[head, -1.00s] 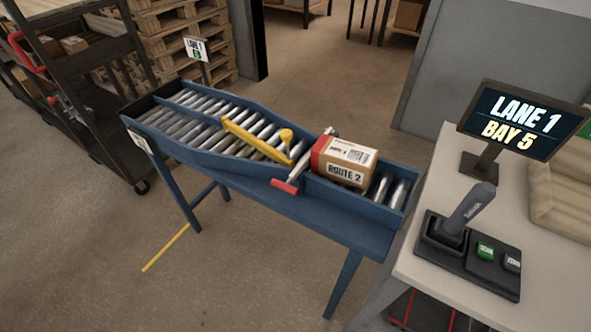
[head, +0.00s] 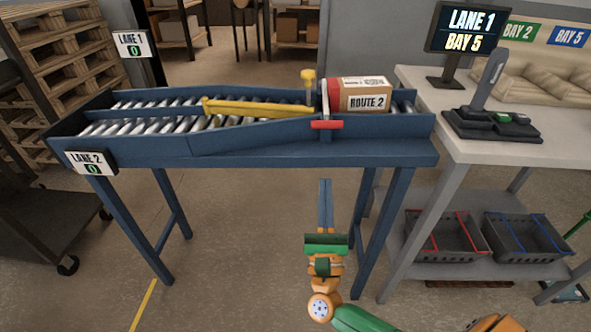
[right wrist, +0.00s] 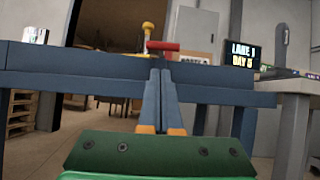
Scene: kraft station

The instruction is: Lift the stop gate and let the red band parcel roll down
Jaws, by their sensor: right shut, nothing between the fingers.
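The parcel with a red band (head: 362,95), marked ROUTE 2, rests at the right end of the roller conveyor (head: 312,156). The stop gate (head: 326,99) stands against its left side, with a red handle (head: 327,125) on the conveyor's near side. The handle also shows in the right wrist view (right wrist: 162,46). A yellow diverter arm (head: 258,109) with a yellow knob lies across the rollers left of the gate. My right gripper (head: 325,183) is shut and empty, below and in front of the conveyor, beneath the handle. My left gripper is not in view.
Lane signs stand at the conveyor's left end: LANE 1 (head: 131,44) and LANE 2 (head: 91,163). A white table (head: 440,84) at right holds a lever box (head: 492,123) and a LANE 1 BAY 5 screen (head: 467,28). A dark cart stands at left. Floor before the conveyor is open.

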